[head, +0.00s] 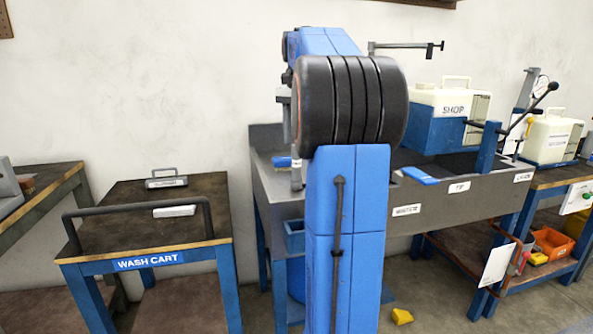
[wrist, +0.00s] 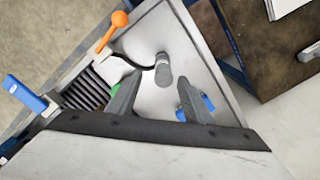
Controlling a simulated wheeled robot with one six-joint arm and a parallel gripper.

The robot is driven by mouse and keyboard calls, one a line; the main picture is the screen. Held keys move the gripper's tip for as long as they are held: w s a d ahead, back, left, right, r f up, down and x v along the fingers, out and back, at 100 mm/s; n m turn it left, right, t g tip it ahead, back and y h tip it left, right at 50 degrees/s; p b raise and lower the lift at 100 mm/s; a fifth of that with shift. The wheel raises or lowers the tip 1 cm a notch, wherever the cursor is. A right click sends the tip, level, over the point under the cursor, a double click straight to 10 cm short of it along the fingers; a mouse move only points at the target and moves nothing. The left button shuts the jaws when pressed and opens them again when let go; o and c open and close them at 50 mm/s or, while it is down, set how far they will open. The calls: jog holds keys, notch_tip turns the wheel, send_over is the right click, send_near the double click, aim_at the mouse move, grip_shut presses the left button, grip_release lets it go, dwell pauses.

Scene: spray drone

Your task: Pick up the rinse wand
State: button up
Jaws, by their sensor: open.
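A short grey cylinder (wrist: 163,72) with a thin dark hose at its top stands in the grey sink basin (wrist: 215,85); it looks like the rinse wand. My gripper (wrist: 161,84) is open above it, one finger on each side in the wrist view. The cylinder shows between the fingertips, and I cannot tell how far below them it is. Nothing is held. In the head view my arm hides most of the basin's left part and the gripper's fingertips. A small grey upright piece (head: 296,178) shows there beside my arm.
A blue piece (wrist: 195,108) is by the right finger. The wash cart (head: 150,240) stands left of the sink.

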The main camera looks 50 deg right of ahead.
jog(key=shift+w+a+f, duration=0.1)
jog(key=shift+w+f, duration=0.05)
jog(key=shift+f, duration=2.1)
jog(key=shift+w+f, duration=0.15)
jog(key=shift+f, duration=2.1)
grip_shut()
